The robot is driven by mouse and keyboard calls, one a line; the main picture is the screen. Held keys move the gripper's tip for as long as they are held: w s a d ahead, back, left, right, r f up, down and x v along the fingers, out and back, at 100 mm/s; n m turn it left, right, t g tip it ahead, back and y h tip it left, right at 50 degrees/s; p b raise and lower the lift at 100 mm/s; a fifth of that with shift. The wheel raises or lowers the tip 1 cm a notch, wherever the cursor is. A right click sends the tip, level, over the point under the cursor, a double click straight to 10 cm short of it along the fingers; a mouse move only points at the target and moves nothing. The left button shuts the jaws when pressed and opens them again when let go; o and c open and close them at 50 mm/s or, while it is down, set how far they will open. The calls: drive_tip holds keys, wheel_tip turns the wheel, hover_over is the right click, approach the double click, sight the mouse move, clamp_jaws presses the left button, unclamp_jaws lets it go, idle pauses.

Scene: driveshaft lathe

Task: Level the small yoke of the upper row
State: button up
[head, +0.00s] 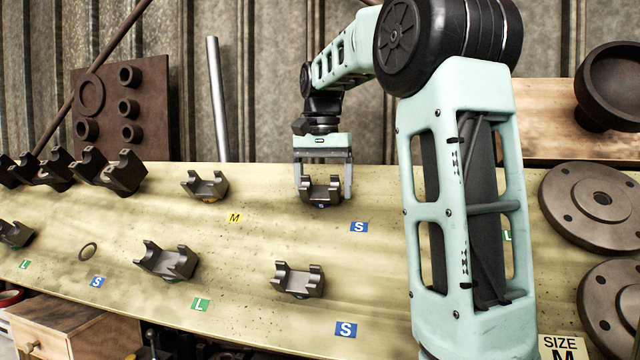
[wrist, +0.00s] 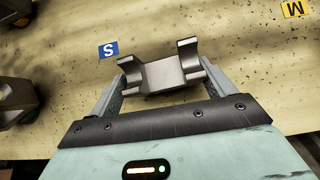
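The small yoke of the upper row (head: 321,191) is a dark grey U-shaped part standing on the board, beside a blue S label (head: 359,227). It also shows in the wrist view (wrist: 165,76), with its two ears raised and its outline slightly slanted in the picture. My gripper (head: 323,190) is lowered over it from above, one finger on each side. In the wrist view the fingers of my gripper (wrist: 164,80) come right up to the yoke's two sides. Whether they press on it or leave a thin gap I cannot tell. The yoke's underside is mostly hidden.
Another yoke (head: 205,186) stands left by the yellow M label (head: 235,217). Lower-row yokes (head: 298,281) (head: 167,261) stand nearer. Several dark yokes (head: 122,172) crowd the far left. A metal rod (head: 217,100) rises behind. Flanged discs (head: 600,203) lie at the right.

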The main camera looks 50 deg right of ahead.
drive_tip(key=shift+o, duration=1.2)
drive_tip(key=shift+s+d, duration=0.15)
drive_tip(key=shift+s, duration=0.05)
drive_tip(key=shift+w, duration=0.15)
drive_tip(key=shift+r, duration=0.25)
wheel_tip(320, 180, up, 17)
drive_tip(key=a+p, duration=0.1)
drive_tip(key=p, duration=0.2)
drive_tip(key=shift+f, duration=0.1)
